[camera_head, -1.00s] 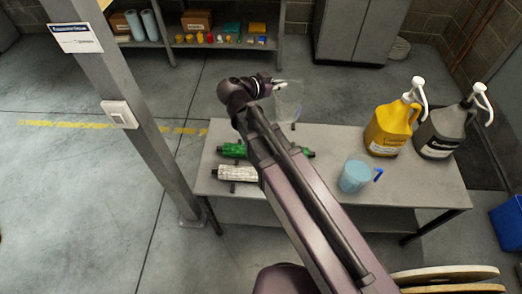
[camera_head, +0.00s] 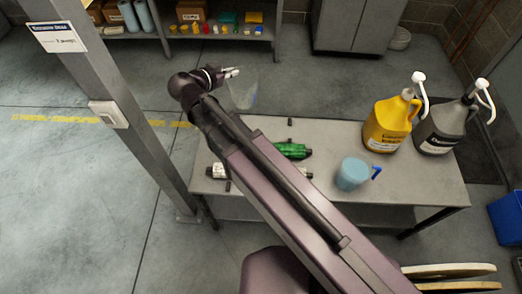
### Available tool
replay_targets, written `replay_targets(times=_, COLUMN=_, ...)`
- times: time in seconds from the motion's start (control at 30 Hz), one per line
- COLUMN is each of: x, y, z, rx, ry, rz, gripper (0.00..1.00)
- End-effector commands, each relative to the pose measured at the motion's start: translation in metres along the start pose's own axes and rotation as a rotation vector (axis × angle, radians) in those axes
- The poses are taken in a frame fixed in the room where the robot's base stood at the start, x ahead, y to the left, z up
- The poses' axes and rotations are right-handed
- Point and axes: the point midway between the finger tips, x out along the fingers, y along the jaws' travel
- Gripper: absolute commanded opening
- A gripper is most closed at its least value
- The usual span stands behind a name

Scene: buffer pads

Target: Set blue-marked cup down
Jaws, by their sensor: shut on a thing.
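My gripper (camera_head: 232,73) is shut on the rim area of a clear, see-through cup (camera_head: 242,92). A faint bluish mark shows low on the right side of this cup. The cup looks upright and, in the picture, sits just above the back left edge of the grey table (camera_head: 330,138); its height above the table is hard to tell. A second cup, light blue with a darker blue handle (camera_head: 350,175), stands on the table to the right of my arm.
A yellow pump jug (camera_head: 384,125) and a dark grey pump jug (camera_head: 440,128) stand at the table's right. A metal post (camera_head: 120,120) rises at the left.

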Motion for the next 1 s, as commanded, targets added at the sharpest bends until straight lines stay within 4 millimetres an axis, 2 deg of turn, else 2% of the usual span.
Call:
replay_targets(times=0.33, x=0.015, y=0.009, z=-0.005, rx=0.009, ry=0.000, rz=0.022, gripper=0.00)
replay_targets(times=0.53, x=0.020, y=0.003, z=0.004, rx=0.002, ry=-0.003, rz=0.013, gripper=0.00)
replay_targets(times=0.77, x=0.026, y=-0.018, z=0.036, rx=-0.026, ry=-0.013, rz=-0.028, gripper=0.00)
replay_targets(times=1.0, x=0.032, y=-0.051, z=0.080, rx=-0.070, ry=-0.026, rz=-0.095, gripper=0.00)
